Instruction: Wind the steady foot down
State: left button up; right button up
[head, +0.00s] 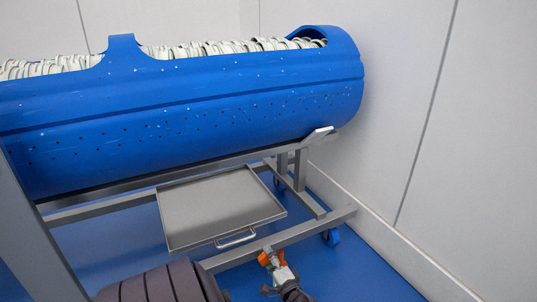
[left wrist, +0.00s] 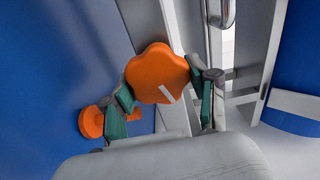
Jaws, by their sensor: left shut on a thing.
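The knob's stem is hidden. My right gripper is not in view.
A long blue perforated tub (head: 200,100) packed with pale rolled items lies on a grey metal carrier frame (head: 290,232). A grey tray (head: 218,205) with a handle sits beneath it. Blue floor (head: 350,275) is clear at lower right.

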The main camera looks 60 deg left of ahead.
pick_arm(q)
jog(key=shift+s+n+b, duration=0.1)
jog(key=shift+n+b, duration=0.2)
jog(key=shift+n, duration=0.7)
jog(key=o, duration=1.2)
jog(key=shift+c, duration=0.2)
jog(key=shift+d, duration=0.1)
jog(key=d, duration=0.7)
jog(key=shift+s+d, duration=0.15)
jog(key=shift+d, duration=0.05)
